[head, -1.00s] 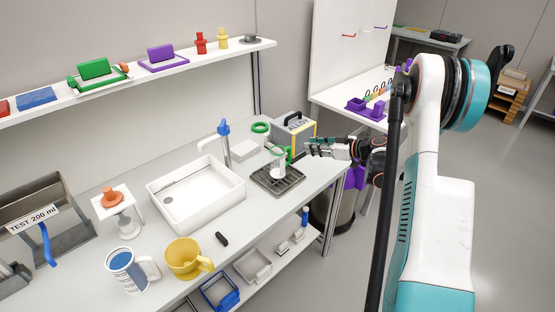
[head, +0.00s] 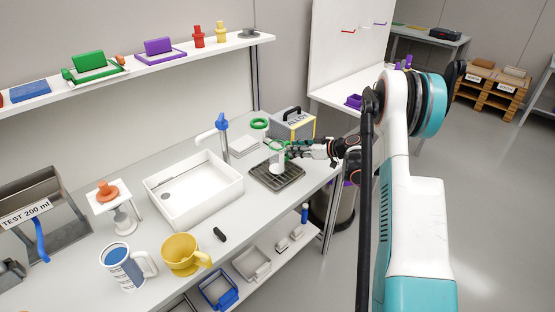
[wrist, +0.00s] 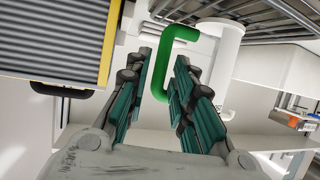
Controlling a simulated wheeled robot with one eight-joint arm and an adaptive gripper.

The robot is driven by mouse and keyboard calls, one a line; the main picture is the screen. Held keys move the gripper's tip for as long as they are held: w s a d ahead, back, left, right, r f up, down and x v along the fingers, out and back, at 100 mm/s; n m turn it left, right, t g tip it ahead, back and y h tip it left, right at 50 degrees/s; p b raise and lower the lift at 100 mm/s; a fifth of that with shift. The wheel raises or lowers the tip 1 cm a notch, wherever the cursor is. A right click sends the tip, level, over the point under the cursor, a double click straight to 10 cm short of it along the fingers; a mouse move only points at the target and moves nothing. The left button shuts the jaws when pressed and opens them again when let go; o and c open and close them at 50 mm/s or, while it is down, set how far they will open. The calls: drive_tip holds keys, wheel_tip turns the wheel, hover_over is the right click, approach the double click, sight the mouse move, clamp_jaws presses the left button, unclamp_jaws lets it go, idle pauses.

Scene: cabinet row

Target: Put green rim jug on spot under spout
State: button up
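The green rim jug (head: 277,165) is white with a green rim and handle. It stands on the dark drying rack (head: 262,184), right of the sink. My gripper (head: 289,150) is at its right side. In the wrist view, its green handle (wrist: 164,62) lies between the two teal fingers of my gripper (wrist: 163,92), with gaps on both sides; its white body (wrist: 218,52) is just beyond. My gripper is open. The blue-topped spout (head: 222,124) rises behind the white sink (head: 205,205). I cannot make out a clearly marked spot under it.
A grey box marked ALLOY (head: 294,124) stands close behind the gripper. A green ring (head: 259,123) and white stack (head: 244,146) lie behind the rack. A yellow jug (head: 182,254) and a blue-and-white mug (head: 124,267) stand at the front.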

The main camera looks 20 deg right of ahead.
drive_tip(key=b+x, duration=0.1)
drive_tip(key=x, duration=0.3)
drive_tip(key=shift+f, duration=0.2)
drive_tip(key=shift+s, duration=0.1)
clamp_jaws()
drive_tip(key=shift+r, duration=0.1)
